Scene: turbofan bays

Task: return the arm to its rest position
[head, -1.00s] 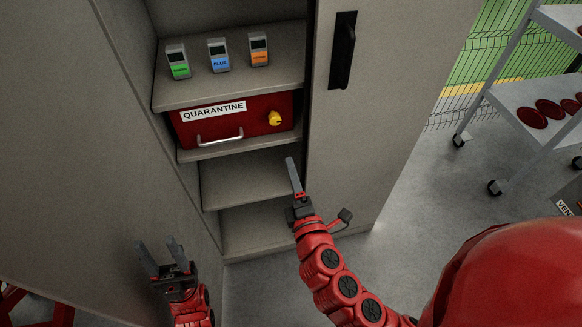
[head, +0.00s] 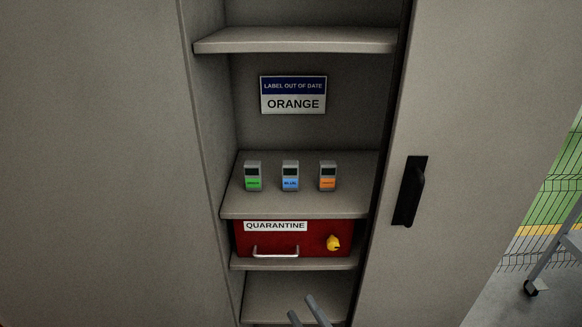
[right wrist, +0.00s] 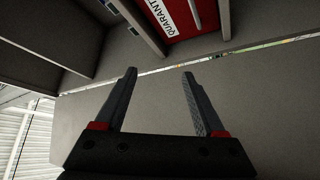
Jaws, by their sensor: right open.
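My right gripper (head: 303,308) shows only by its two grey fingertips at the bottom edge of the head view, in front of the lower shelf. In the right wrist view its jaws (right wrist: 159,73) are apart with nothing between them. The rest of my right arm is out of the head view. My left gripper is not in view.
The open cabinet holds a red quarantine drawer (head: 294,243) with a yellow knob (head: 333,243). Above it stand green (head: 252,177), blue (head: 290,177) and orange (head: 328,177) tagged devices. A sign (head: 293,95) reads "LABEL OUT OF DATE ORANGE". A door with a black handle (head: 410,191) is right.

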